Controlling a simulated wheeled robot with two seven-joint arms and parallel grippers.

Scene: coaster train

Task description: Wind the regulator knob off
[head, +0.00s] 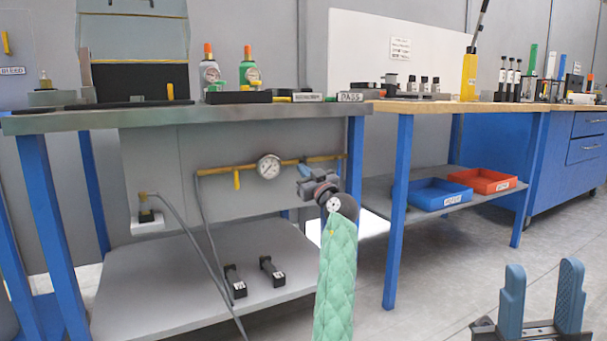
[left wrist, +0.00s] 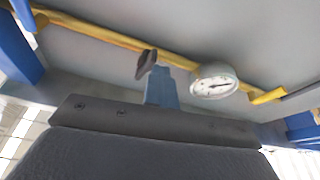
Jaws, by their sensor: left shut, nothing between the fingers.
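The regulator knob (left wrist: 146,63) appears in the left wrist view as a small dark disc by the yellow pipe, left of the round gauge (left wrist: 214,82). In the head view I cannot make it out apart from my gripper. My left gripper (head: 305,169) is under the bench at the pipe, right of the gauge (head: 269,167). Its blue fingers (left wrist: 160,88) are shut and empty. Their tips overlap the knob's lower edge in the left wrist view; I cannot tell whether they touch it. My right gripper (head: 541,295) is open and empty at the lower right, away from the bench.
The yellow pipe (head: 220,171) runs along the back panel, with a yellow lever (head: 237,179) hanging left of the gauge. Two black parts (head: 235,281) lie on the lower shelf (head: 170,295). A blue tray (head: 440,194) and red tray (head: 484,181) are at right.

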